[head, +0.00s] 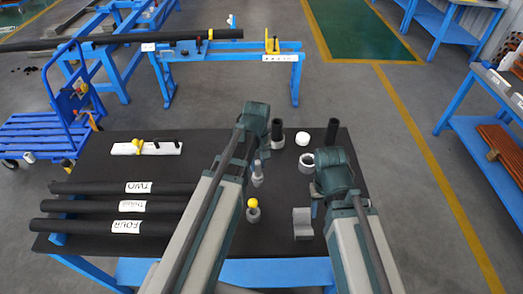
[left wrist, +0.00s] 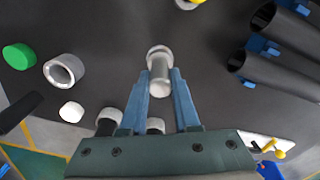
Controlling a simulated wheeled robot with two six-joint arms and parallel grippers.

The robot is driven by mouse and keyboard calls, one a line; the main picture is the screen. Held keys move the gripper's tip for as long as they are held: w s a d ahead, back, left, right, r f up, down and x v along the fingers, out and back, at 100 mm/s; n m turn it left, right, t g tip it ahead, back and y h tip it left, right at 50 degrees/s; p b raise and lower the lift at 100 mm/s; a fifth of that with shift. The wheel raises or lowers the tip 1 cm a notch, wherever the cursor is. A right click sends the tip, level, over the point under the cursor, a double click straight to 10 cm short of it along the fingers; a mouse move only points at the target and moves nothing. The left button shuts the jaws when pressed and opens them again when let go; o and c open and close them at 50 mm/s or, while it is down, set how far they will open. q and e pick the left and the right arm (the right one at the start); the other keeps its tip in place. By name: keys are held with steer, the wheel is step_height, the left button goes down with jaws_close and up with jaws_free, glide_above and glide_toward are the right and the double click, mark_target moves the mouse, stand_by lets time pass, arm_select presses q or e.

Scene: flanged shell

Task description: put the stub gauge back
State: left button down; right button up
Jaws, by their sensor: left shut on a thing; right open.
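My left gripper (head: 256,158) points down over the middle of the dark table and is shut on a grey flanged cylinder (head: 257,179), which I take for the stub gauge. In the left wrist view the cylinder (left wrist: 160,72) sits between the fingertips, with its wider flange at the far end. I cannot tell whether it touches the table. My right gripper (head: 316,206) is open near the table's right side, its fingers partly hidden by its own wrist.
A grey stub with a yellow ball (head: 253,213) stands close in front. A grey block (head: 302,224), a grey ring (head: 306,162), a white cap (head: 302,139) and dark cylinders (head: 332,131) stand at right. Labelled pipes (head: 95,206) lie at left. A green disc (left wrist: 20,56) shows in the left wrist view.

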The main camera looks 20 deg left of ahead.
arm_select(q)
steer(key=w+a+f+b, duration=0.1)
steer(key=w+f+b, duration=0.1)
steer(key=w, duration=0.4)
steer(key=w+a+f+b, duration=0.1)
steer(key=w+f+b, duration=0.1)
steer(key=w, duration=0.4)
steer(key=shift+f, duration=0.35)
steer(key=shift+b, duration=0.35)
steer(key=shift+f, duration=0.2)
steer(key=c, duration=0.6)
jaws_free()
steer(key=shift+r, duration=0.1)
steer(key=shift+c, duration=0.2)
steer(key=shift+r, duration=0.15)
